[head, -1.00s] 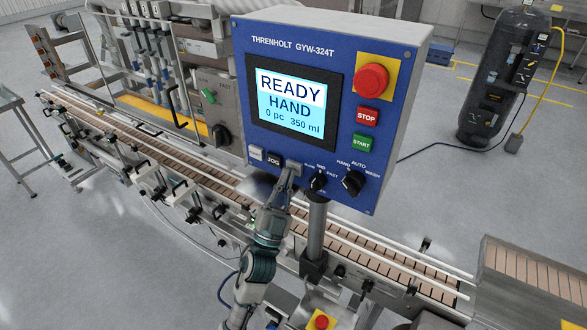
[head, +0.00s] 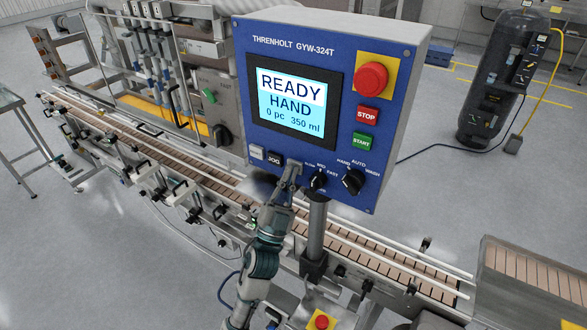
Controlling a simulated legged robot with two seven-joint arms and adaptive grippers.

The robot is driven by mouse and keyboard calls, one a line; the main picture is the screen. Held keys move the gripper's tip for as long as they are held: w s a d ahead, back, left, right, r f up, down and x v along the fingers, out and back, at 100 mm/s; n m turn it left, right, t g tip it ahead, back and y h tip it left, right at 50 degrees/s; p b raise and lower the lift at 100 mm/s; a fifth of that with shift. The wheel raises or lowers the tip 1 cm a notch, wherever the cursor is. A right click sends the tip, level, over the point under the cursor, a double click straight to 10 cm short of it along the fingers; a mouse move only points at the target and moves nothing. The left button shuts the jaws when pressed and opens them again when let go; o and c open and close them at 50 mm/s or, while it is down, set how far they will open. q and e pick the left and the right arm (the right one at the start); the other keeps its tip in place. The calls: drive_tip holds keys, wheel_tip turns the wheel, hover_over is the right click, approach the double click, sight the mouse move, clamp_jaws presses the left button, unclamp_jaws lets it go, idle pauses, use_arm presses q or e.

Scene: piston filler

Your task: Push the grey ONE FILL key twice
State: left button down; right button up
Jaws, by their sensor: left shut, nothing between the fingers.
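The blue control panel (head: 343,185) faces me, its display (head: 292,100) reading READY, HAND, 0 pc, 350 ml. My left gripper (head: 293,168) reaches up from below, shut and empty. Its fingertips are at the panel's lower row, just right of the black JOG key (head: 274,159). They cover the spot there, so I cannot make out the ONE FILL key or tell whether they touch it. A small pale grey key (head: 256,152) sits left of JOG; its label is too small to read. My right gripper is not in view.
Right of the fingertips are two black selector knobs (head: 317,179) and (head: 352,181). Above them are the green START key (head: 362,142), red STOP key (head: 367,115) and red mushroom button (head: 371,78). A conveyor (head: 385,268) runs behind the panel post (head: 316,235).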

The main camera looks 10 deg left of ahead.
use_arm(q)
drive_tip(key=shift+f, duration=0.2)
idle(0.6)
drive_tip(key=shift+s+a+f, duration=0.15)
drive_tip(key=shift+s, duration=0.05)
drive_tip(key=shift+s+a, duration=0.15)
drive_tip(key=shift+a, duration=0.05)
drive_tip(key=shift+s+a, duration=0.1)
drive_tip(key=shift+a, duration=0.05)
drive_tip(key=shift+s+a+p, duration=0.1)
drive_tip(key=shift+s+p, duration=0.1)
drive_tip(key=shift+p, duration=0.1)
drive_tip(key=shift+s+a+p, duration=0.15)
drive_tip(key=shift+s+a, duration=0.05)
drive_tip(key=shift+s, duration=0.5)
drive_tip(key=shift+s+a+p, duration=0.15)
drive_tip(key=shift+s+a, duration=0.1)
drive_tip(key=shift+s, duration=0.45)
drive_tip(key=shift+s+a+p, duration=0.15)
drive_tip(key=shift+s+a, duration=0.05)
drive_tip(key=shift+s, duration=0.5)
